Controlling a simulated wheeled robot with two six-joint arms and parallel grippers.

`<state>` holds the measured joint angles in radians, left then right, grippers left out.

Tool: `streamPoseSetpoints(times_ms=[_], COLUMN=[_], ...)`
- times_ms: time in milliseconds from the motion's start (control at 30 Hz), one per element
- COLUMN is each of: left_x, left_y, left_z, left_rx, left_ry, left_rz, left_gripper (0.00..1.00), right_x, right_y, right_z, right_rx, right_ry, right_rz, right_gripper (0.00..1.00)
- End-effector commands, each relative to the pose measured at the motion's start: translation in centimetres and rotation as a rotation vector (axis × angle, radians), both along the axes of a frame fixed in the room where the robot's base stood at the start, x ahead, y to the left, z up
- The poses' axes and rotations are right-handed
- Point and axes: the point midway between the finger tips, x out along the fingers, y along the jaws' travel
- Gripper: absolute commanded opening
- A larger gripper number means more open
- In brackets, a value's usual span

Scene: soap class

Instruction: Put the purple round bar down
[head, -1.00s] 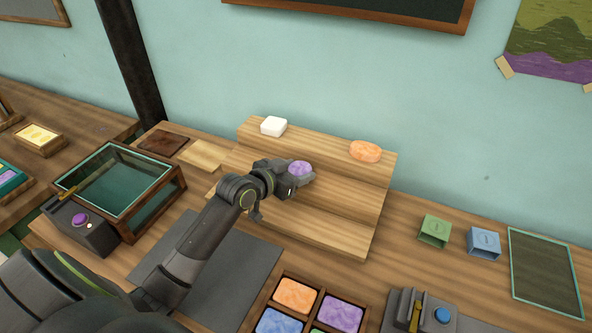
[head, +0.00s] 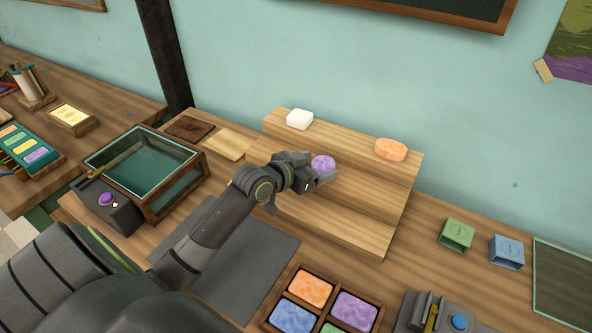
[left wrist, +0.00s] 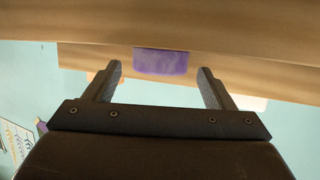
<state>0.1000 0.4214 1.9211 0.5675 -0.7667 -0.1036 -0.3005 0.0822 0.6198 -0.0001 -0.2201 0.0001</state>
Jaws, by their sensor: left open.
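The purple round bar (head: 322,163) rests on the middle step of the wooden stepped stand (head: 352,219). My left gripper (head: 318,178) is open just in front of it. In the left wrist view the purple bar (left wrist: 161,61) shows beyond and between the two spread fingertips of the left gripper (left wrist: 160,72), with a gap on each side, so the gripper appears apart from it. My right gripper is not in view.
A white bar (head: 299,119) and an orange oval bar (head: 391,149) sit on the top step. A glass-topped box (head: 190,187) stands left, a divided tray (head: 318,325) of coloured bars in front. Green (head: 457,234) and blue (head: 506,251) holders stand right.

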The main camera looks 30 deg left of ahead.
Motion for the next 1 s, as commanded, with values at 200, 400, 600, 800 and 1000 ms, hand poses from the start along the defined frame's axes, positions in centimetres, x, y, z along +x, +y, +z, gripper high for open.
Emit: streamPoseSetpoints(times_ms=[200,400,600,800,1000], left_x=[-4.1,-7.4,-9.0,-9.4,-9.4], left_y=[1.1,1.9,2.3,2.4,2.4], left_z=[1.4,2.7,3.4,3.6,3.6], left_rx=[0.007,0.006,0.002,0.000,0.000], left_ry=[0.002,0.003,0.001,0.001,0.001], left_rz=[-0.002,-0.002,-0.002,-0.001,-0.001], left_gripper=[0.77,0.77,0.77,0.77,0.77], right_x=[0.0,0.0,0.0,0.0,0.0], right_y=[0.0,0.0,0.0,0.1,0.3], right_z=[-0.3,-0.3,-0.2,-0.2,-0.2], right_rx=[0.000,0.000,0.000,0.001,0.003], right_ry=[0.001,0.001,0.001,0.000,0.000], right_rz=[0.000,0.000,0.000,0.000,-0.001], right_gripper=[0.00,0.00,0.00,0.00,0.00])
